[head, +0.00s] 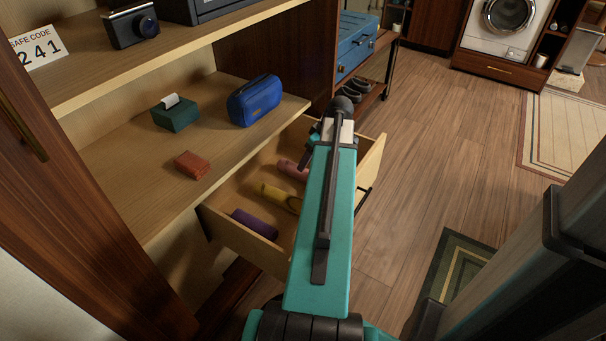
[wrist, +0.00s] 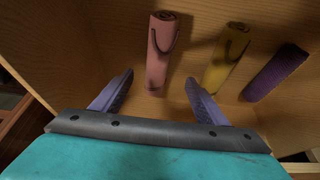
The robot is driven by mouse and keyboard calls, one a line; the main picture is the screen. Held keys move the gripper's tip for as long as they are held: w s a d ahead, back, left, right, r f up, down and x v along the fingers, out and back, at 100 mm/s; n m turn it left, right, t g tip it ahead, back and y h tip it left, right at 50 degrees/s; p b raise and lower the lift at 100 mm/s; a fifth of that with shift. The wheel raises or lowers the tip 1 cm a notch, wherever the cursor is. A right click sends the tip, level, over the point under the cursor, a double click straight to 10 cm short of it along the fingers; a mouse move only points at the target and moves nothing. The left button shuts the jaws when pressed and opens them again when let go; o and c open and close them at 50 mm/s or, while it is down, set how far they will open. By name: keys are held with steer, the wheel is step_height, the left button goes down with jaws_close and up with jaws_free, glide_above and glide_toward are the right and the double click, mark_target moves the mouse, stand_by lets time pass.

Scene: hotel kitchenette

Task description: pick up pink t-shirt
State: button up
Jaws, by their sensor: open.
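The pink t-shirt (wrist: 161,55) is a rolled bundle lying in an open wooden drawer (head: 228,236). It also shows in the head view (head: 291,169), partly hidden by my arm. My gripper (wrist: 157,82) is open over the drawer. In the wrist view its two purple-grey fingers stand apart, one on each side of the pink roll's near end, with nothing held. I cannot tell how high the fingers are above the drawer floor. In the head view my arm mostly hides the gripper.
A yellow roll (head: 279,196) and a purple roll (head: 255,224) lie beside the pink one. The shelf (head: 150,190) next to the drawer holds a blue pouch (head: 254,101), a green tissue box (head: 175,114) and a reddish folded item (head: 192,165). The floor at right is mostly clear.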

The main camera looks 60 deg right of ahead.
mark_target(307, 172)
steer(key=shift+b+x, duration=0.55)
steer(key=shift+x, duration=1.65)
steer(key=shift+d+b+x, duration=0.15)
steer(key=shift+b+x, duration=0.55)
steer(key=shift+x, duration=0.6)
steer(key=shift+d+b+x, duration=0.15)
steer(key=shift+b+x, duration=0.5)
steer(key=shift+x, duration=0.65)
steer(key=shift+s, duration=0.15)
steer(key=c, duration=1.2)
